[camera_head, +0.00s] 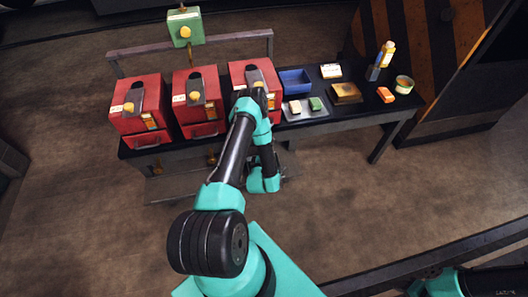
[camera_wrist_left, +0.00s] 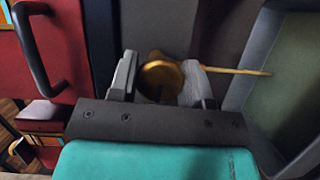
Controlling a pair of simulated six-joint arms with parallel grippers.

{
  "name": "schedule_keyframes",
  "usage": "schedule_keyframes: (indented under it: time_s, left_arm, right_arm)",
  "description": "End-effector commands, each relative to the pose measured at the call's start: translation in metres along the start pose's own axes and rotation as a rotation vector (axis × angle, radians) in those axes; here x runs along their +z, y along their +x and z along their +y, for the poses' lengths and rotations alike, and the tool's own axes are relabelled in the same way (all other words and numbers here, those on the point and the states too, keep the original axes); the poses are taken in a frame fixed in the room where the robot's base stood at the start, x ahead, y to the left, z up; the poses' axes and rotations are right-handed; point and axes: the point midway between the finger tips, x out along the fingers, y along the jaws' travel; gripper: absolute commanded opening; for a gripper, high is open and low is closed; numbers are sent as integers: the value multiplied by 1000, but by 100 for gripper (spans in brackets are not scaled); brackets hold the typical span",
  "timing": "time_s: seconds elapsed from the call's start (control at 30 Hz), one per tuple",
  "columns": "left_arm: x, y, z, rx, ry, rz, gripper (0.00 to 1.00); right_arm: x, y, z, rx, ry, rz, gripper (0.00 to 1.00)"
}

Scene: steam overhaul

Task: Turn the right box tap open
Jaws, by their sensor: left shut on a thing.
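Three red boxes stand in a row on a dark bench; the right box (camera_head: 237,71) has my left arm reaching over its front. My left gripper (camera_wrist_left: 160,85) is at this box, its two grey fingers on either side of a round yellow tap knob (camera_wrist_left: 161,70) and shut on it. A thin yellow rod sticks out to the right of the knob. In the head view the arm's end mostly hides the tap. The middle box (camera_head: 211,84) and left box (camera_head: 151,93) each show a yellow knob on top. My right gripper is not in view.
A green box (camera_head: 186,25) with a yellow knob stands behind the row, near a grey rail. Right of the boxes are a blue bin (camera_head: 295,80), a grey tray (camera_head: 318,114) with small blocks, a brown block (camera_head: 346,92), an orange block (camera_head: 386,95) and a bottle (camera_head: 387,52).

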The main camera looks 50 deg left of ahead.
Motion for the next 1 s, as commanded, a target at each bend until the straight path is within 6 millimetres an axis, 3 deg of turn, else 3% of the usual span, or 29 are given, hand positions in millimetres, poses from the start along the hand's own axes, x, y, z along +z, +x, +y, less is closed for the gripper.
schedule_keyframes:
  time_s: [0.67,0.7,0.93,1.0]
  left_arm:
    - [0,0,0,33,-82,0,21]
    - [0,0,0,33,-82,0,47]
    - [0,0,0,33,-81,0,69]
    - [0,0,0,33,-81,0,69]
  right_arm:
    - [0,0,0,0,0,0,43]
    - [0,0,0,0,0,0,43]
    - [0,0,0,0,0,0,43]
    - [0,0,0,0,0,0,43]
